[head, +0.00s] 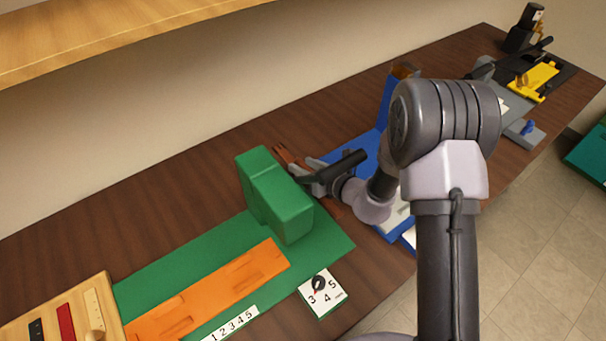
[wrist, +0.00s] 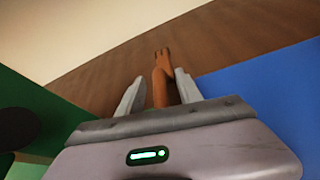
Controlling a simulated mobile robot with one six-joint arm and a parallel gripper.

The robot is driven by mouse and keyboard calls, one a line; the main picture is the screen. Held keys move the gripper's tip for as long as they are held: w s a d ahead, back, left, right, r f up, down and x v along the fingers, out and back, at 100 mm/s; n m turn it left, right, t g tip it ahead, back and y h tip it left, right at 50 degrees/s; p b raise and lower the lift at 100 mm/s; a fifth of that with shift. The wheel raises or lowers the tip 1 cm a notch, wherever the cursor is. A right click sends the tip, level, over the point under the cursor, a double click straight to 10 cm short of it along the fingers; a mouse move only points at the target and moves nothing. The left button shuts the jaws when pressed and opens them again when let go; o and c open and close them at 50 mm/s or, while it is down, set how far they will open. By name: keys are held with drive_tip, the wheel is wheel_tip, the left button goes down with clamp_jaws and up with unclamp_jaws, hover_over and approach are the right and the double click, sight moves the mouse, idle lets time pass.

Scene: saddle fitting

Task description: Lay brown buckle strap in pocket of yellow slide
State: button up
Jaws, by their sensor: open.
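The brown buckle strap (wrist: 162,76) lies on the dark wood bench, its forked end pointing away in the wrist view. In the head view, part of it (head: 284,154) shows behind the green block. My gripper (wrist: 159,78) is open, with one grey finger on each side of the strap; contact cannot be told. In the head view my gripper (head: 303,171) is low, just right of the green block. The yellow slide (head: 534,82) sits on a dark base at the far right end of the bench; its pocket is too small to make out.
The tall green block (head: 275,195) stands close left of my gripper, on a green board (head: 165,275) with an orange strip (head: 215,288). A blue station (head: 362,150) is close on the right. A wooden shelf (head: 100,32) hangs above the bench.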

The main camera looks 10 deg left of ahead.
drive_tip(key=shift+r, duration=0.1)
clamp_jaws()
